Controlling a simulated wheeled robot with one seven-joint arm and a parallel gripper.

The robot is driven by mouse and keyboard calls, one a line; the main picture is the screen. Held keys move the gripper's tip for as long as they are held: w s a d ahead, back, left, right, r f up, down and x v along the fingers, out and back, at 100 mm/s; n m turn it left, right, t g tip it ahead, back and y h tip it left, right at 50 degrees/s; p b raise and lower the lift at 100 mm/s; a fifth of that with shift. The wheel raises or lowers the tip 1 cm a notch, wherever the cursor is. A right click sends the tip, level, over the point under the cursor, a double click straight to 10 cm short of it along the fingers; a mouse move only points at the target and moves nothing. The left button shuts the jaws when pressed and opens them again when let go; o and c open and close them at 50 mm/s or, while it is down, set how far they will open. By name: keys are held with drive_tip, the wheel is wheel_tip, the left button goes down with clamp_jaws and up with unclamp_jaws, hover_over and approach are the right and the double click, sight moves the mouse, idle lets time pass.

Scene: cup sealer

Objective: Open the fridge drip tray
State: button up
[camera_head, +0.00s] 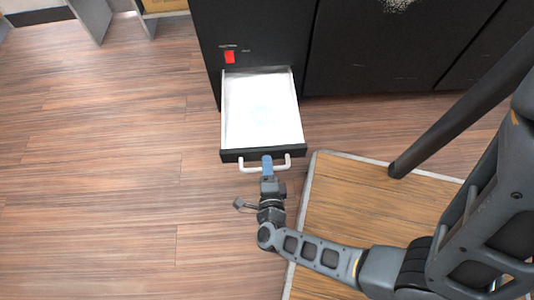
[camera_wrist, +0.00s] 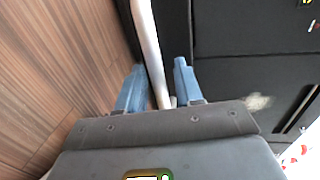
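The drip tray (camera_head: 262,110) is a drawer with a pale, bright inside and a black front, standing well out from the black fridge (camera_head: 262,30). Its white bar handle (camera_head: 284,166) is on the front; it also shows in the wrist view (camera_wrist: 147,40). My gripper (camera_head: 267,162) is at the middle of the handle. In the wrist view its two blue fingers (camera_wrist: 158,70) stand apart on either side of the bar. A gap shows between the bar and the right finger. The left finger is close to the bar; I cannot tell whether it touches.
A red switch (camera_head: 229,57) is on the fridge front above the tray. A wooden board with a pale edge (camera_head: 335,205) lies right of my gripper. The wood floor (camera_head: 110,150) left of the tray is clear.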

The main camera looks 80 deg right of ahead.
drive_tip(key=v, duration=0.7)
drive_tip(key=shift+p, duration=0.45)
drive_tip(key=shift+a, duration=0.1)
drive_tip(key=s+a+r+n+t+y, duration=0.25)
drive_tip(key=r+n+t+y, duration=0.25)
drive_tip(key=r+n, duration=0.65)
drive_tip(key=s+a+r+n+t+y, duration=0.25)
drive_tip(key=r+n+t+y, duration=0.35)
drive_tip(key=r+n, duration=0.6)
wheel_tip(320, 180, up, 40)
drive_tip(key=s+n+g+y+p, duration=0.1)
drive_tip(key=n+y+p, duration=0.2)
drive_tip(key=p, duration=2.6)
drive_tip(key=n, duration=0.5)
drive_tip(key=shift+f+n+y, duration=0.2)
drive_tip(key=shift+n+y, duration=0.15)
drive_tip(key=shift+y, duration=0.05)
